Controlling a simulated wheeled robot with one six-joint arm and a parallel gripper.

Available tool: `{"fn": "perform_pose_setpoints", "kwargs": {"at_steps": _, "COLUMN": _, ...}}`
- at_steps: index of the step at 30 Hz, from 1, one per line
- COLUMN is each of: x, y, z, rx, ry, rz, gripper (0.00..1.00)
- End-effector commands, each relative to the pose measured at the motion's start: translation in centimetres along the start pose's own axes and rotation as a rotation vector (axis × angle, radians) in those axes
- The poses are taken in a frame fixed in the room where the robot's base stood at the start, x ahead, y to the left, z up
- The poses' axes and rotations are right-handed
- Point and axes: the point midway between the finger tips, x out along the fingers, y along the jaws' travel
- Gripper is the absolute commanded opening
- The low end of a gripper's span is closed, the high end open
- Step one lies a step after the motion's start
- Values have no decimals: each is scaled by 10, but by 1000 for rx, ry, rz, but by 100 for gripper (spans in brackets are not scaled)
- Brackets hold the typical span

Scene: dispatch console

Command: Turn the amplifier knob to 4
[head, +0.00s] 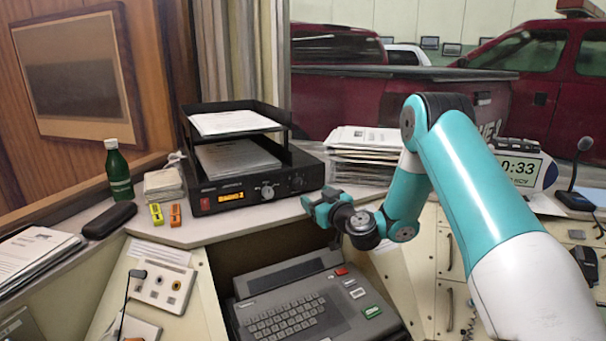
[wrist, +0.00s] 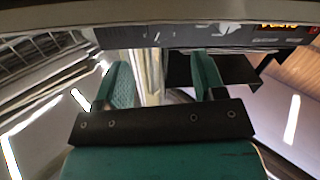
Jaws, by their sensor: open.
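The amplifier (head: 255,203) is a black box on the desk shelf, with an orange-lit display (head: 231,197) on its front. A silver knob (head: 267,191) sits right of the display; its pointer and scale are too small to read. A smaller dark knob (head: 297,182) is further right. My gripper (head: 318,203) is open and empty, in front of the amplifier's right end and right of the silver knob. In the wrist view my gripper's two teal fingers (wrist: 163,80) stand apart, with the amplifier's front (wrist: 225,32) along the top edge.
A black paper tray (head: 240,137) stands on the amplifier. A paper stack (head: 365,142) is to its right, with a digital clock (head: 520,168) further right. A grey keyboard unit (head: 300,300) lies below my gripper. Yellow and orange small items (head: 165,214) and a green bottle (head: 118,172) are at left.

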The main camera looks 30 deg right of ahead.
Motion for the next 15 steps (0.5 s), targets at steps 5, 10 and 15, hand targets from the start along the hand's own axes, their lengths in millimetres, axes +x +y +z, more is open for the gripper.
{"fn": "perform_pose_setpoints", "kwargs": {"at_steps": 5, "x": 35, "y": 0, "z": -8, "rx": -2, "ry": 3, "rz": -2, "gripper": 64}}
{"fn": "perform_pose_setpoints", "kwargs": {"at_steps": 10, "x": 60, "y": 0, "z": -4, "rx": -1, "ry": 2, "rz": -2, "gripper": 64}}
{"fn": "perform_pose_setpoints", "kwargs": {"at_steps": 15, "x": 73, "y": 0, "z": -2, "rx": -1, "ry": 1, "rz": 1, "gripper": 64}}
